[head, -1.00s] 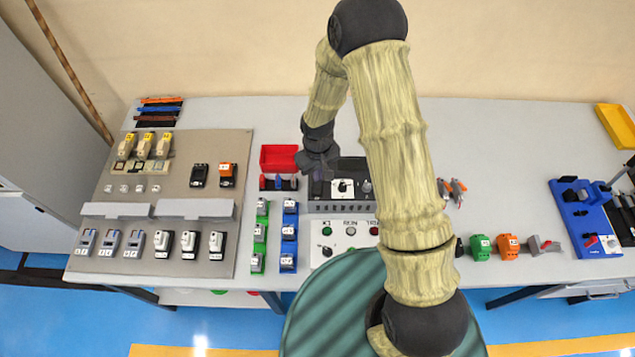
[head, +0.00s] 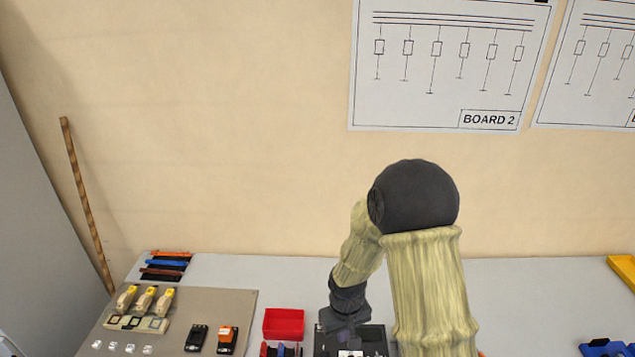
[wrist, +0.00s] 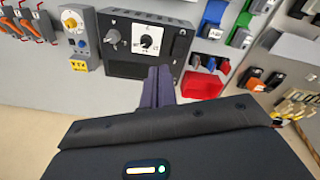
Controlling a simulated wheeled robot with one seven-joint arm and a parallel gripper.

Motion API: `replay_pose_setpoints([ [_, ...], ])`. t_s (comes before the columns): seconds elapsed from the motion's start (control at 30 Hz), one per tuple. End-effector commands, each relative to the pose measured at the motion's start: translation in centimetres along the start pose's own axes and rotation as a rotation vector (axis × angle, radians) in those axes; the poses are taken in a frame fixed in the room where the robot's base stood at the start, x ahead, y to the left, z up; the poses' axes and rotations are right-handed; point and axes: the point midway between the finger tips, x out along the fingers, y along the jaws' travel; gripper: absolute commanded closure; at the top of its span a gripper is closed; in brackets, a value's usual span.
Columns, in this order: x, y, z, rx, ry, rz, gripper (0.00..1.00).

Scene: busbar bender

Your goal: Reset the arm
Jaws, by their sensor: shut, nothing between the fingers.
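My arm rises in the head view and bends down at a dark elbow joint. My gripper (head: 345,336) hangs at its end, in front of the black control box (head: 376,338) and right of the red bin (head: 283,323). The fingertips are hard to make out there. In the wrist view my gripper (wrist: 160,84) shows its two dark fingers together, with nothing between them. They point toward the black control box (wrist: 120,70) with its rotary knobs. The red bin (wrist: 201,85) lies to their right. I cannot tell the gap between the fingertips and the box.
A grey panel (head: 178,322) with several switches and breakers is at the table's left. Coloured bars (head: 166,263) lie behind it. A yellow tray (head: 625,268) and a blue device (head: 606,347) are at the right. Bare tabletop (head: 530,300) lies right of my arm.

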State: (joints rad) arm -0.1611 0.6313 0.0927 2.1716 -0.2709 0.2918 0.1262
Motion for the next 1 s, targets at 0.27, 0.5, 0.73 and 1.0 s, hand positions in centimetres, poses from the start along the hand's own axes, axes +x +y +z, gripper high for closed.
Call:
replay_pose_setpoints([
  [0.27,-6.5,3.3,4.8,0.156,0.072,0.025,1.00],
  [0.5,-10.4,4.7,10.1,0.291,0.135,0.029,1.00],
  [0.73,-11.9,4.8,13.1,0.365,0.169,0.024,1.00],
  [1.0,-12.0,4.8,13.2,0.367,0.168,0.023,1.00],
])
